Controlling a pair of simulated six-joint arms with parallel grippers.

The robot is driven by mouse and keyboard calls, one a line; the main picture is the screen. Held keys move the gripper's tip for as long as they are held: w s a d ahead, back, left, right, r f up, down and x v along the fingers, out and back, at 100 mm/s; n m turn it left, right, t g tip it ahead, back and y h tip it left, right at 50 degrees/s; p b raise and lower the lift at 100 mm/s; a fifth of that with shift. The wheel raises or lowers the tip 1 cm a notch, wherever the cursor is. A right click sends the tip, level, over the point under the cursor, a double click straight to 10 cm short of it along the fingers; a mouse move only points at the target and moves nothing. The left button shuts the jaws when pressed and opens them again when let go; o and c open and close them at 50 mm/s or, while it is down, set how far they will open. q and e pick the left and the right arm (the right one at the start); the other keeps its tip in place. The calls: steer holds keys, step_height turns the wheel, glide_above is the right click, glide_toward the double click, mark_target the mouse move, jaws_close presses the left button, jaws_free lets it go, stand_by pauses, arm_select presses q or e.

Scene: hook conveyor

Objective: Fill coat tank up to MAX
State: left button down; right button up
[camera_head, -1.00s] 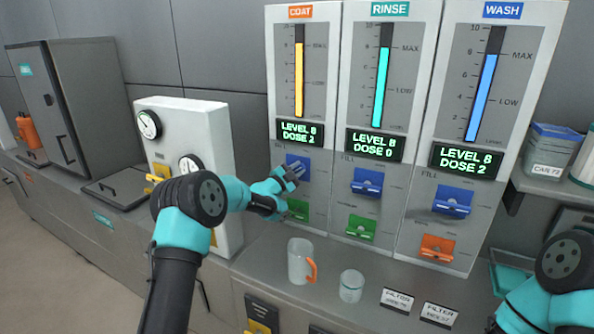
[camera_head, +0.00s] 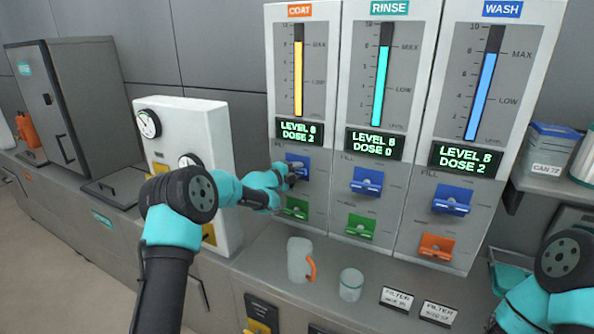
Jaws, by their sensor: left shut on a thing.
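The COAT panel (camera_head: 312,103) is the leftmost of the three dispensers. Its yellow level column (camera_head: 298,77) stands about at the MAX mark. Its display (camera_head: 299,132) reads LEVEL 8, DOSE 2. The blue FILL lever (camera_head: 303,160) sits below the display, partly hidden by my left gripper (camera_head: 297,173). The left gripper is shut at the lever's lower front. A green lever (camera_head: 295,208) is below it. My right arm shows at the lower right edge, and its gripper is not in view.
The RINSE panel (camera_head: 367,144) and WASH panel (camera_head: 453,155) stand to the right. A pitcher with an orange handle (camera_head: 299,260) and a clear cup (camera_head: 351,285) stand on the counter below. A white gauge box (camera_head: 182,132) is close to my left arm.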

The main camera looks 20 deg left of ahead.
stand_by(0.5)
arm_select(q)
steer(key=c, duration=1)
jaws_free()
steer(key=shift+o, duration=0.2)
steer(key=shift+a, duration=0.1)
steer(key=v, duration=0.7)
steer(key=shift+s, duration=0.25)
steer(key=shift+a, duration=0.1)
